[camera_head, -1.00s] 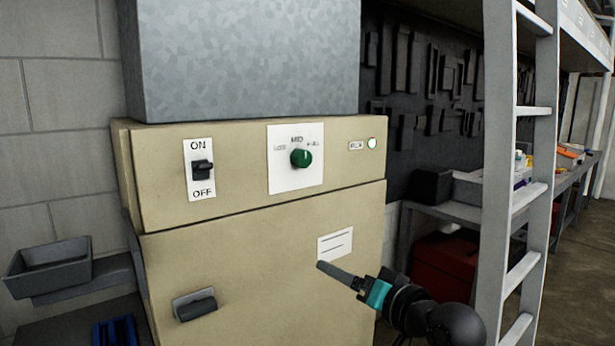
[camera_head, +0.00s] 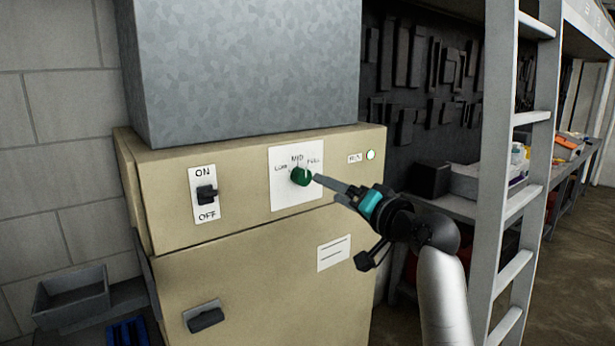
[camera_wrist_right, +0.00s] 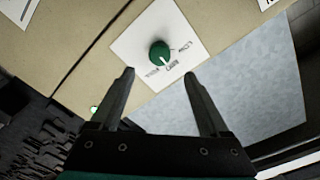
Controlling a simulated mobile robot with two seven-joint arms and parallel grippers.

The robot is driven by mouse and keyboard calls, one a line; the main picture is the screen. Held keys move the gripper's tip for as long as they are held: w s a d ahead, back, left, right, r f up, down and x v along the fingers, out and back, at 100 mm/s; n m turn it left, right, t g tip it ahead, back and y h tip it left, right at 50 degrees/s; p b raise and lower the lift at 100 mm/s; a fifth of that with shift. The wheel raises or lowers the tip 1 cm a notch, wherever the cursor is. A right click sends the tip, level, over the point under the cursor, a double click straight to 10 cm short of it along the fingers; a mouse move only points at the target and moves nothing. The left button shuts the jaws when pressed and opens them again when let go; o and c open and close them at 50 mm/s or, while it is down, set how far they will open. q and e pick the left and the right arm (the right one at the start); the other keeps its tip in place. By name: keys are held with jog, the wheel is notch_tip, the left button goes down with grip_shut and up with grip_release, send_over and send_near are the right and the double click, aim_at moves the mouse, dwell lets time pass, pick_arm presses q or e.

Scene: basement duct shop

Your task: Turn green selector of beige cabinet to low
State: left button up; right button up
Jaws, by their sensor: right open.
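The beige cabinet (camera_head: 270,270) fills the middle of the head view. Its green selector knob (camera_head: 301,176) sits on a white plate (camera_head: 285,201) marked LOW, MID and FULL. The knob's pale mark appears to point at about MID. My right gripper (camera_head: 317,178) is just right of the knob in the head view, fingers toward the panel. In the right wrist view, the open, empty fingers (camera_wrist_right: 160,75) frame the knob (camera_wrist_right: 160,52), which lies beyond their tips; no contact shows. The plate appears upside down there. My left gripper is not in view.
A black ON/OFF switch (camera_head: 206,195) is left of the plate, and a small round lamp (camera_head: 370,155) is right. A galvanized duct (camera_head: 245,65) stands on the cabinet. A grey ladder (camera_head: 497,170) rises close to my right arm. A grey bin (camera_head: 72,296) is at left.

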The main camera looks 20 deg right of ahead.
aim_at(306, 178)
jog(key=p+x, duration=0.1)
jog(key=x, duration=0.8)
jog(key=shift+w+a, duration=0.1)
jog(key=shift+f, duration=0.1)
grip_shut()
dwell(0.5)
